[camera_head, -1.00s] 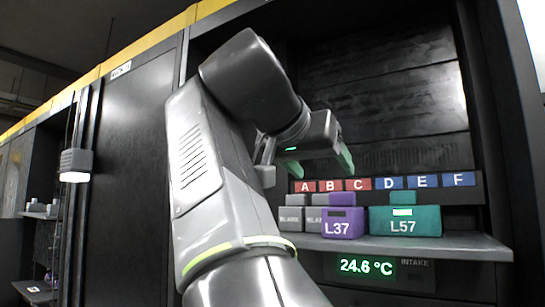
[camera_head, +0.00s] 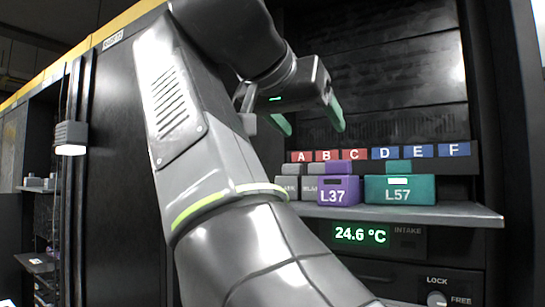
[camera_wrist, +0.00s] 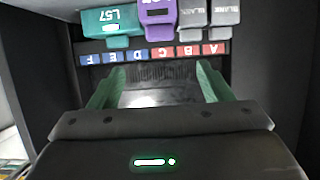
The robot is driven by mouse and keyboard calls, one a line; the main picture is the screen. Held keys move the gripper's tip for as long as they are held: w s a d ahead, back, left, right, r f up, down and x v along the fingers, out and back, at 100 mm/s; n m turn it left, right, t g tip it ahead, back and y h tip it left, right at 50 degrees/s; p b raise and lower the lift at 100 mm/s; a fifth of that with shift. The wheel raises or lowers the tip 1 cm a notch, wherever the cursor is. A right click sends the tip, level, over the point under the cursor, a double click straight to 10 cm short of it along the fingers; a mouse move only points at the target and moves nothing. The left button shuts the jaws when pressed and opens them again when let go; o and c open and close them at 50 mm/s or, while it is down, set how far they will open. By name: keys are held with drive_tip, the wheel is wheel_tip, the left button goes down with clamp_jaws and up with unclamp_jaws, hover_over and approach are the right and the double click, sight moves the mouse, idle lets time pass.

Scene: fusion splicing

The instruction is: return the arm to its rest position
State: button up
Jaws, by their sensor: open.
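My gripper (camera_head: 309,118) is in front of the dark rack bay, above the left end of the shelf. Its two green fingers are spread apart with nothing between them. In the wrist view the gripper (camera_wrist: 158,92) is open, and the bay shows upside down beyond it. My arm rises from the bottom of the head view and bends over toward the bay. Part of the bay's left side is hidden behind the arm.
A shelf (camera_head: 455,213) carries a purple L37 block (camera_head: 338,190), a teal L57 block (camera_head: 400,190) and grey blank blocks (camera_head: 287,187). A label strip A to F (camera_head: 387,153) runs behind them. A display (camera_head: 361,234) reads 24.6 °C.

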drive_tip(key=shift+w, duration=0.1)
drive_tip(key=x, duration=0.8)
drive_tip(key=shift+p, duration=0.4)
drive_tip(key=shift+a, duration=0.2)
idle(0.4)
